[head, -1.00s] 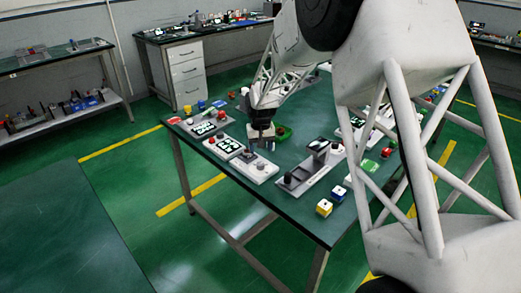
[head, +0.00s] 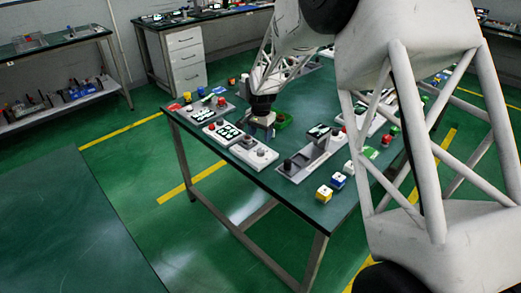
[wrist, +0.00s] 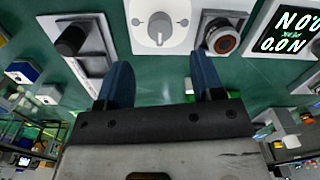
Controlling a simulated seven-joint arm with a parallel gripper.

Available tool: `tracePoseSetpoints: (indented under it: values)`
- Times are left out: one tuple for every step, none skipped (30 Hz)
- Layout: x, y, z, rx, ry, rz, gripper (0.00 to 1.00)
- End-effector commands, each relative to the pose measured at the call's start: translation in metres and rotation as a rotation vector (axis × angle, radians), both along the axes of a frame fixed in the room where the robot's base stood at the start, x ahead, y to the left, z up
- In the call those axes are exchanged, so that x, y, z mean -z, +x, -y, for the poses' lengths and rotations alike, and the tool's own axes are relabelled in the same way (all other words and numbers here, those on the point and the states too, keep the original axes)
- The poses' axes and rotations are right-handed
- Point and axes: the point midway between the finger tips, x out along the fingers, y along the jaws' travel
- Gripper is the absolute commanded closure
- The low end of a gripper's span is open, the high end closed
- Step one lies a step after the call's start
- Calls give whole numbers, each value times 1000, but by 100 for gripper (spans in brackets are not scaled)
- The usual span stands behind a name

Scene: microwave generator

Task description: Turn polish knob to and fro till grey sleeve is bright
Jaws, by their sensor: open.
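A round grey knob (wrist: 160,28) with a pale pointer mark sits on a white panel at the top middle of the wrist view. No label is readable, so I cannot tell if it is the polish knob. The panel (head: 262,158) shows in the head view near the table's front left edge. My gripper (wrist: 154,78) is open, its two blue fingers apart and empty, with the knob beyond the fingertips. In the head view my gripper (head: 262,122) is above the table behind the panel, its fingers hard to make out.
Yellow (head: 324,193) and blue (head: 338,180) blocks stand near the table's right front edge.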

Motion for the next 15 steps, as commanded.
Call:
tracePoseSetpoints:
  values:
    - [0,0,0,5,0,0,39]
    - [0,0,0,6,0,0,39]
    - [0,0,0,6,0,0,39]
    - [0,0,0,6,0,0,39]
    - [0,0,0,5,0,0,39]
    - [0,0,0,5,0,0,39]
    - [0,0,0,5,0,0,39]
    - [0,0,0,5,0,0,39]
    - [0,0,0,4,0,0,39]
    - [0,0,0,4,0,0,39]
    - [1,0,0,4,0,0,39]
    - [2,0,0,4,0,0,39]
    - [2,0,0,4,-1,-1,39]
    - [4,0,0,4,0,-1,39]
    - [5,0,0,3,0,-1,39]
